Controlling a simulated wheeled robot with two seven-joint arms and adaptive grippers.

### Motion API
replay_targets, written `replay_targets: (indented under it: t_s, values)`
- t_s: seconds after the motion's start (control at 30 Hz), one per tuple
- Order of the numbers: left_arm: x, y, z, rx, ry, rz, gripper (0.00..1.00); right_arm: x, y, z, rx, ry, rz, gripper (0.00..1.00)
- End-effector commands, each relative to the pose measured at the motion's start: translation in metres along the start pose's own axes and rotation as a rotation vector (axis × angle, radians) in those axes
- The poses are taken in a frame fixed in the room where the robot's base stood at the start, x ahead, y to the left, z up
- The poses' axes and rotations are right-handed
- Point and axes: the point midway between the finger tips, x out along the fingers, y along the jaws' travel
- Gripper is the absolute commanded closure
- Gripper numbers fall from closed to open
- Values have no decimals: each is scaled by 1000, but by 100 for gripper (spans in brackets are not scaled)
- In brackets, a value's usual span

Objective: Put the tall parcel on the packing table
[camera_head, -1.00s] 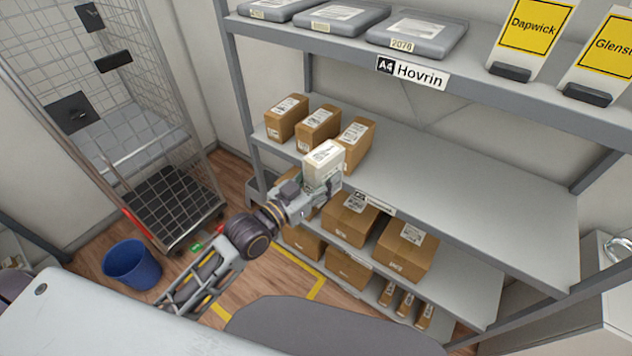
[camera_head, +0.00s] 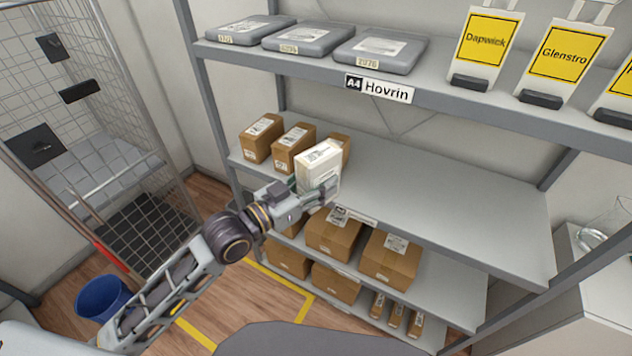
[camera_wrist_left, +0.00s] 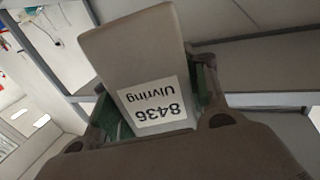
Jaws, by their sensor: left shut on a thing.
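A tall, pale parcel (camera_head: 318,165) with a label on top is held in my left gripper (camera_head: 318,192), in front of the middle shelf. The gripper is shut on it. In the left wrist view the parcel (camera_wrist_left: 140,55) stands between the green-lined fingers, with a label reading "8436 Ulvring" upside down. Its lower part is hidden by the gripper. The packing table cannot be made out for certain in these views. My right gripper is not in view.
Brown boxes (camera_head: 261,138) stand on the middle shelf (camera_head: 440,205) behind the parcel; its right part is bare. More boxes (camera_head: 333,235) are on the shelf below. A wire cage trolley (camera_head: 100,130) and a blue bin (camera_head: 103,297) are at the left.

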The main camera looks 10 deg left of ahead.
Motion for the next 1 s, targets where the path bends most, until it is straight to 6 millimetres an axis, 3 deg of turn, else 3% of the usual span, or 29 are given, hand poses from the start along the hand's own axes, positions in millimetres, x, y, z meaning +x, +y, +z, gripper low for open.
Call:
replay_targets:
  t_s: [0.57,1.0]
  values:
    - [4,2,0,2,6,22,89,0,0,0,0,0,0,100]
    - [16,0,13,4,2,97,89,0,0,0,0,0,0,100]
